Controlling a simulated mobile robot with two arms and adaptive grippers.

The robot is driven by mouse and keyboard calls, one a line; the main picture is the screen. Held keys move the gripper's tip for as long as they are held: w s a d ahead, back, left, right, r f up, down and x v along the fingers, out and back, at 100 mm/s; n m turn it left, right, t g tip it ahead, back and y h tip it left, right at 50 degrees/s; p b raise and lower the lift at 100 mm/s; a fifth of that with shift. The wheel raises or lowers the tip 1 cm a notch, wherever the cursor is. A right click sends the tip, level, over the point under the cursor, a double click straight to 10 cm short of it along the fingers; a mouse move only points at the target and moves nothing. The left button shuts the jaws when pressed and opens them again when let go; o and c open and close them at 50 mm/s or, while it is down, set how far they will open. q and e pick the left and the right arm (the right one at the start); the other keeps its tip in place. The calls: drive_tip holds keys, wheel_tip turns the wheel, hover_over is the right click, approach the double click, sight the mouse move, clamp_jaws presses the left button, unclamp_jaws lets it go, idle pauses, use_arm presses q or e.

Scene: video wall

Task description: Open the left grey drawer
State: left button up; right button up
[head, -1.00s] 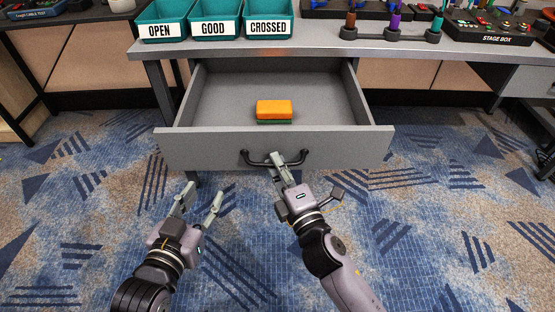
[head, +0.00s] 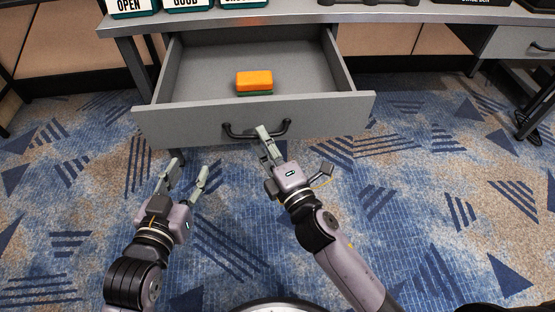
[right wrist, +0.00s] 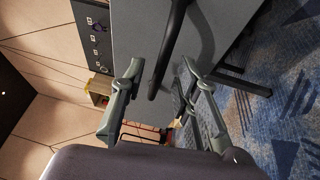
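The left grey drawer (head: 200,125) is pulled well out from under the desk in the head view. Its dark bar handle (head: 238,134) is on the front panel. An orange and green sponge-like block (head: 254,80) lies inside. My right gripper (head: 266,135) is at the handle's right half. In the right wrist view its fingers (right wrist: 162,85) are apart, with the dark handle (right wrist: 172,50) reaching between them; contact cannot be told. My left gripper (head: 188,172) is open and empty, below and left of the drawer front.
Another grey drawer (head: 515,42) is at the far right. The patterned carpet (head: 420,220) is clear in front.

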drive_tip(key=v, duration=1)
